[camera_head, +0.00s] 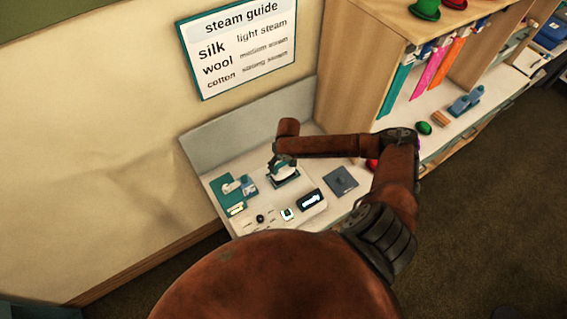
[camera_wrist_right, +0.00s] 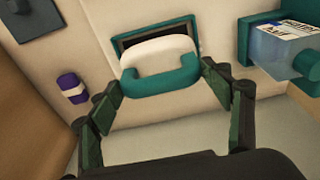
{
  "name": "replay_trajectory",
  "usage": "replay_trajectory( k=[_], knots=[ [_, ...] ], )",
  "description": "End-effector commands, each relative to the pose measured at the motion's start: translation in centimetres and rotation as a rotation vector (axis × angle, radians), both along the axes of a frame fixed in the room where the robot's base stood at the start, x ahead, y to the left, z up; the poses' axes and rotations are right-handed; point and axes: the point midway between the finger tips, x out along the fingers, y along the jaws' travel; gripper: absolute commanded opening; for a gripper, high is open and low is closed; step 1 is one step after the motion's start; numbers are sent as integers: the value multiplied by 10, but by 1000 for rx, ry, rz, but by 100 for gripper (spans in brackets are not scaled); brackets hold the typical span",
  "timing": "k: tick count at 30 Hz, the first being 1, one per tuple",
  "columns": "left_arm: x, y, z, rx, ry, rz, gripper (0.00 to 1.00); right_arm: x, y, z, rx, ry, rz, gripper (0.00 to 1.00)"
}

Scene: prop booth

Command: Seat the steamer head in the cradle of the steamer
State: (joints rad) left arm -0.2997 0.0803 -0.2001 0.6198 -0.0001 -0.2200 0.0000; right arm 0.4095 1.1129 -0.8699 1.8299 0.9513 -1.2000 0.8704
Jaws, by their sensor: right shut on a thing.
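The steamer head (camera_wrist_right: 158,72), white with a teal curved edge, is between the fingertips of my right gripper (camera_wrist_right: 163,78) in the wrist view. The gripper is shut on it. In the head view the steamer head (camera_head: 285,170) shows under the end of my right arm, which partly hides it. A teal-framed dark rectangular cradle (camera_wrist_right: 126,45) lies behind the steamer head in the wrist view, largely covered by it. I cannot tell whether the two touch. My left gripper is out of view.
A teal unit with a clear bluish tank (camera_head: 246,184) stands left of the steamer head. A blue-grey plate (camera_head: 341,181) lies to the right. A purple item (camera_wrist_right: 73,88) shows in the wrist view. A wooden shelf (camera_head: 352,70) bounds the right.

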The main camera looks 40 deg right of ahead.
Motion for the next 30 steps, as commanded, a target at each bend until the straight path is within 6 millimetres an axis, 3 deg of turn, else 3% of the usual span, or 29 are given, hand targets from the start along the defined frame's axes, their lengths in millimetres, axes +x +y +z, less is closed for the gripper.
replay_trajectory(
  k=[30],
  knots=[
    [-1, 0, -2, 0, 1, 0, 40, 1, 0, -17, 0, -2, 0, 27]
  ],
)
